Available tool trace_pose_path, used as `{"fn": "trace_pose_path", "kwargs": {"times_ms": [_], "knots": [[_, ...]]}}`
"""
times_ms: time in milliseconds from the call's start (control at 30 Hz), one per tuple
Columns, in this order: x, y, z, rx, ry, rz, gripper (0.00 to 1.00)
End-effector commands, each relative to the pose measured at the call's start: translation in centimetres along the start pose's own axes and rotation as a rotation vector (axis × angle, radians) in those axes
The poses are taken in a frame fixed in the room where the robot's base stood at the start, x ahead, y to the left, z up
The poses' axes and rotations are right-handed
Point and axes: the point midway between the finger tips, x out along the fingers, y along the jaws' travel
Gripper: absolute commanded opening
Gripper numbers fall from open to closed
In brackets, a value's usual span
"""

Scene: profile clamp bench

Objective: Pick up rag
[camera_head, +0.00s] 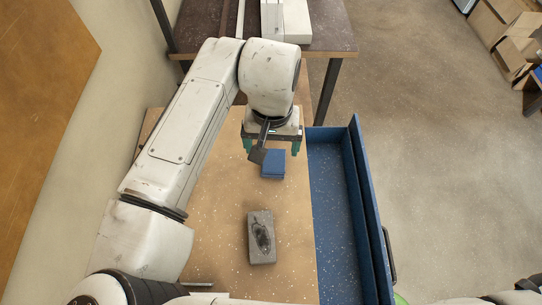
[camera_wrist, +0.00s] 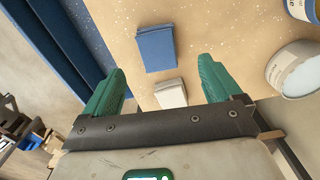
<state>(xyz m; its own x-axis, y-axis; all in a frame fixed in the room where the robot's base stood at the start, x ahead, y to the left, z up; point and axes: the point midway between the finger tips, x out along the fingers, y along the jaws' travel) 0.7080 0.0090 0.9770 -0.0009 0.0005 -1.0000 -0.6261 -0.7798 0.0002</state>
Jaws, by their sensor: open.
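A blue folded, layered piece (camera_head: 273,164) that looks like a folded rag lies on the tan bench top, just on the near side of my gripper (camera_head: 272,147). In the wrist view the blue piece (camera_wrist: 156,48) lies beyond the fingertips. A grey block-like piece with a dark smear (camera_head: 262,238) lies nearer in the head view; I cannot tell whether it is cloth. My gripper points down above the bench, its green fingers apart with nothing held. In the wrist view a small whitish piece (camera_wrist: 171,93) shows between the fingers (camera_wrist: 160,88).
A blue open tray or drawer (camera_head: 374,215) runs along the bench's right side. Two round tins, one whitish (camera_wrist: 296,70) and one yellow-edged (camera_wrist: 304,10), stand at the right of the wrist view. A dark table (camera_head: 325,28) stands behind. Bare bench top (camera_head: 215,225) surrounds the grey piece.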

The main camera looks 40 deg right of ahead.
Motion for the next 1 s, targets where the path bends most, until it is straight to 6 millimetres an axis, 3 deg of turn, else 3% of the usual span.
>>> {"fn": "trace_pose_path", "kwargs": {"times_ms": [700, 1000], "knots": [[7.7, 0.5, -0.8, 0.000, 0.000, 0.000, 0.92], [8.0, 0.4, -0.8, 0.000, 0.000, 0.000, 0.90]]}}
